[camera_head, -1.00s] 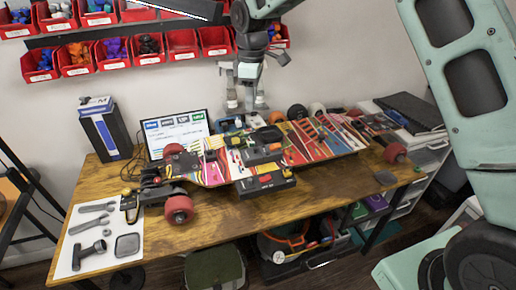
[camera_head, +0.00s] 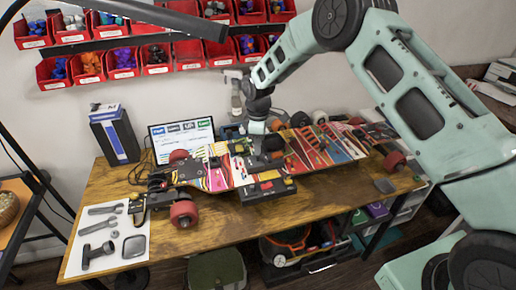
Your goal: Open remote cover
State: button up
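The long skateboard (camera_head: 218,178) lies across the wooden table with its multicoloured striped side up and red wheels at its ends. A small black device with yellow marks (camera_head: 137,208) lies at the right edge of the white mat; it may be the remote, but its cover cannot be made out. My gripper (camera_head: 257,128) points down over the middle of the board, close to the dark parts there. Its fingertips are small and partly merge with what is behind, so contact and opening cannot be told.
A dark blue box (camera_head: 115,138) and a screen (camera_head: 182,135) stand at the back left. Red bins (camera_head: 155,62) hang on the wall. The table front (camera_head: 215,228) is fairly clear.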

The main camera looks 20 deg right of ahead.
aim_at(258, 157)
jog(key=shift+f+p, duration=0.4)
jog(key=shift+f, duration=1.5)
grip_shut()
